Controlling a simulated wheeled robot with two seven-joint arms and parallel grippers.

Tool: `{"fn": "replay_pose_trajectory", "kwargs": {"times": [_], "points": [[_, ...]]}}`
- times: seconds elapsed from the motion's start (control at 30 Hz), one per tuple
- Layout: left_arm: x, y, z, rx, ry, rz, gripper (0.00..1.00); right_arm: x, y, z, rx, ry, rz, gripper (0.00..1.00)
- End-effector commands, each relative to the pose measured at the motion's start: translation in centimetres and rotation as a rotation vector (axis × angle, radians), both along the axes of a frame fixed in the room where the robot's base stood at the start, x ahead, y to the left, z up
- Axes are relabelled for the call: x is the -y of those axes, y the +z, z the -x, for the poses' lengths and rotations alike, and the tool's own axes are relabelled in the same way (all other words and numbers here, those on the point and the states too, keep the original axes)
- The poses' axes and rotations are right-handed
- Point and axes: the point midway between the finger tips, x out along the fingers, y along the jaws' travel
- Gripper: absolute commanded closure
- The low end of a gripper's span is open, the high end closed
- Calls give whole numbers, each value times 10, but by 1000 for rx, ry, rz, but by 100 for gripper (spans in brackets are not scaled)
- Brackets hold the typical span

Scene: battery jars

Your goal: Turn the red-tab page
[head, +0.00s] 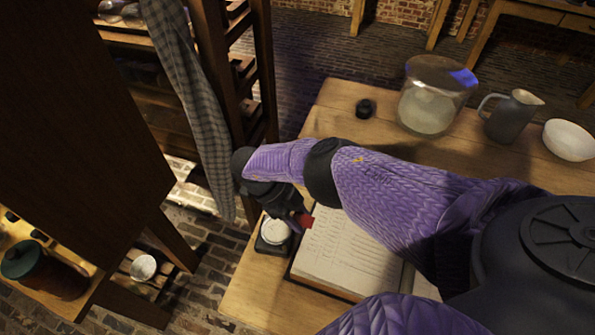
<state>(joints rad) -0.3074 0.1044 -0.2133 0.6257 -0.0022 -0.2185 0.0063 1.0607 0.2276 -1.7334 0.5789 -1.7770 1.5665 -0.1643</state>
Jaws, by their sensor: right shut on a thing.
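An open book (350,255) with handwritten-looking lines lies on the wooden table, partly hidden by my purple right arm. A red tab (304,219) shows at the upper left edge of its left page. My right gripper (297,215) is at that edge, shut on the red-tab page; its fingertips are small and dark in this view. The page looks nearly flat. Most of the book's right side is hidden under my arm. My left gripper is not in view.
A dark square device with a white round top (274,231) stands close left of the book. A glass jar (430,105) with a blue patch, a dark knob (365,108), a grey pitcher (512,117) and a white bowl (569,140) stand toward the back. A wooden rack with cloth (193,95) is left.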

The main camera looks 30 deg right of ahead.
Motion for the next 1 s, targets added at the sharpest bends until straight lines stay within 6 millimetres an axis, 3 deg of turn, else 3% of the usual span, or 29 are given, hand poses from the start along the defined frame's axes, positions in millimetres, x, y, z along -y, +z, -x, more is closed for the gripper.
{"fn": "replay_pose_trajectory", "kwargs": {"times": [0.27,0.3,0.47,0.77,1.0], "points": [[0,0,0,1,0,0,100,-1,-1,1,-3,-1,-4,100],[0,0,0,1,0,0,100,-1,-1,1,-3,-1,-4,53],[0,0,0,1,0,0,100,-1,-1,1,-2,-1,-2,21],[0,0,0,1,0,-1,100,-2,3,-2,1,-1,-2,21],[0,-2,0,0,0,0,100,-21,47,-29,3,0,-2,21]]}}
